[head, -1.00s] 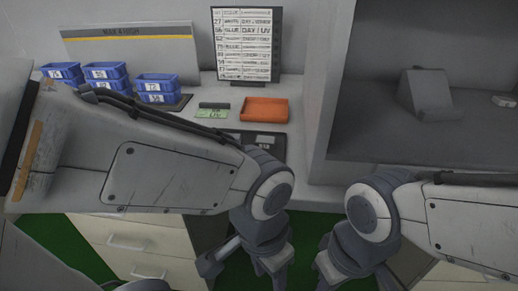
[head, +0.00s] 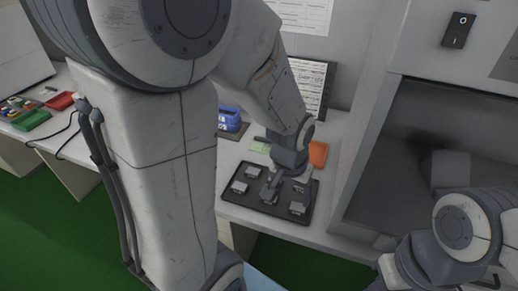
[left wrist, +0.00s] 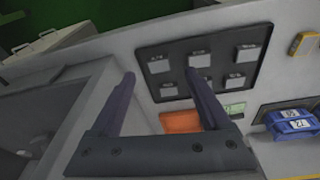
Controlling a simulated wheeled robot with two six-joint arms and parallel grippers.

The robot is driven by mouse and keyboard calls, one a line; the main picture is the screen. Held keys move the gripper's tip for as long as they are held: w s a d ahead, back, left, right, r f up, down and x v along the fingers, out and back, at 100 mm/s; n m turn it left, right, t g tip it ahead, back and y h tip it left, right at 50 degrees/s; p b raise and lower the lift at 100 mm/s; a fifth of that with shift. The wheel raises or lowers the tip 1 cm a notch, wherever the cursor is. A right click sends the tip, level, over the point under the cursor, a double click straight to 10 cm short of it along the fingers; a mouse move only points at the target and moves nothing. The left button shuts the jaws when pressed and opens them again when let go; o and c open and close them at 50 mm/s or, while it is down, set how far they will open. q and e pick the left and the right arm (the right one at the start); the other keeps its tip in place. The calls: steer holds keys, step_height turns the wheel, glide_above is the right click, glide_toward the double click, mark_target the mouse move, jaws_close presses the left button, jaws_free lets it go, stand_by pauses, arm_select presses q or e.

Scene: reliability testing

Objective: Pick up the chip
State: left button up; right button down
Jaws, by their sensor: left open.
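Several small grey chips stand in rows on a black tray (head: 268,209), each with a small label. One chip (head: 297,208) sits near the tray's front right and another (head: 239,187) at its left. My left gripper (head: 273,186) is over the tray's middle and hides part of it. In the left wrist view its fingers (left wrist: 160,76) are open and apart, with nothing held. A chip (left wrist: 168,90) shows between them in that picture; how high the fingers are is unclear.
An orange tray (head: 318,153) and a green card (head: 260,147) lie behind the black tray. Blue bins (head: 229,119) stand to the left. A grey cabinet with a dark opening (head: 420,135) stands right of the tray. Another table with coloured parts is far left.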

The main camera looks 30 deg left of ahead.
arm_select(q)
steer(key=w+a+r+n+p, duration=0.2)
steer(key=a+n, duration=0.4)
steer(key=n+g, duration=0.2)
steer(key=n, duration=1.1)
glide_toward(240, 186)
steer(key=f, duration=0.1)
steer(key=f+b, duration=0.1)
steer(key=shift+w+d+f, duration=0.1)
steer(key=shift+d+f, duration=0.2)
steer(key=shift+d, duration=0.05)
steer(key=shift+a+f, duration=0.15)
steer(key=shift+f, duration=1.3)
steer(key=shift+a+f, duration=0.15)
steer(key=shift+f, duration=1.3)
jaws_close()
arm_select(e)
step_height(240, 186, up, 3)
steer(key=shift+f, duration=0.1)
